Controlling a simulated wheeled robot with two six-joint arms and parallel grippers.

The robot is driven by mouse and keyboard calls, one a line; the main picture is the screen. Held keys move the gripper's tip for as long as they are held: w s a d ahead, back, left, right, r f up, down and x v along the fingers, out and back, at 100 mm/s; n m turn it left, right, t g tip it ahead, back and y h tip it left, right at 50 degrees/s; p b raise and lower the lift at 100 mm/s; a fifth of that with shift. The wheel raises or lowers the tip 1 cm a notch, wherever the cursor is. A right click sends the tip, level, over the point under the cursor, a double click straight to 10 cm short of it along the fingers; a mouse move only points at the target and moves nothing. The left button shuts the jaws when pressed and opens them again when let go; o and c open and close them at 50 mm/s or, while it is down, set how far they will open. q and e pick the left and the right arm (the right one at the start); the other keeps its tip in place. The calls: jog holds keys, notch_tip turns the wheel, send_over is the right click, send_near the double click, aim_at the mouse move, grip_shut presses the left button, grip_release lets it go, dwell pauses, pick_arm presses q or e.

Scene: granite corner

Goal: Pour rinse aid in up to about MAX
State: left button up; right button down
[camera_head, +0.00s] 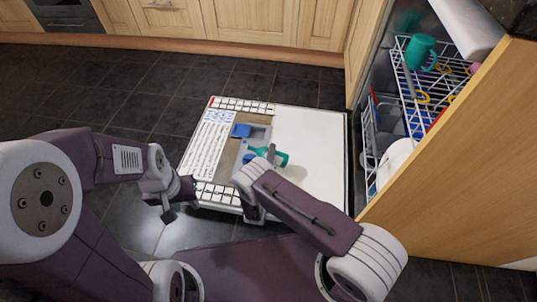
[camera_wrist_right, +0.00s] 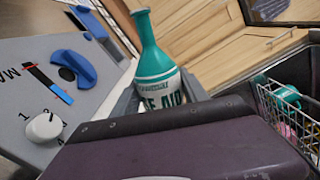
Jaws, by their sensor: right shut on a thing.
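My right gripper (camera_head: 268,158) is shut on the teal rinse aid bottle (camera_head: 280,157), over the open dishwasher door (camera_head: 310,150). In the head view the bottle looks tilted, its neck toward the left. In the right wrist view the bottle (camera_wrist_right: 156,65) shows a white label ending in "AID"; the fingers hide its lower part. The grey dispenser (camera_wrist_right: 25,85) has a raised blue flap (camera_wrist_right: 72,68) beside a dark round spot, a red, black and blue level mark (camera_wrist_right: 48,83) by partly cut-off MAX lettering, and a numbered dial (camera_wrist_right: 44,127). My left gripper (camera_head: 177,200) is empty left of the door.
The dishwasher rack (camera_head: 405,85) at the right holds a green mug (camera_head: 420,52) and other dishes. Wooden cabinets (camera_head: 250,22) stand behind. A wood panel (camera_head: 470,145) closes off the right side. Dark floor tiles left of the door are clear.

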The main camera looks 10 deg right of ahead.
dwell(0.3)
jog(key=shift+d+f+n, duration=0.1)
jog(key=shift+f+n, duration=0.1)
jog(key=shift+n, duration=0.2)
jog(key=shift+f+b, duration=0.1)
jog(key=shift+b, duration=0.2)
jog(key=shift+f+n, duration=0.15)
jog(key=shift+n, duration=0.35)
jog(key=shift+d, duration=0.1)
jog(key=shift+s+f+n+b, duration=0.1)
jog(key=shift+f+n+b, duration=0.3)
jog(key=shift+b, duration=0.15)
jog(key=shift+r, duration=0.1)
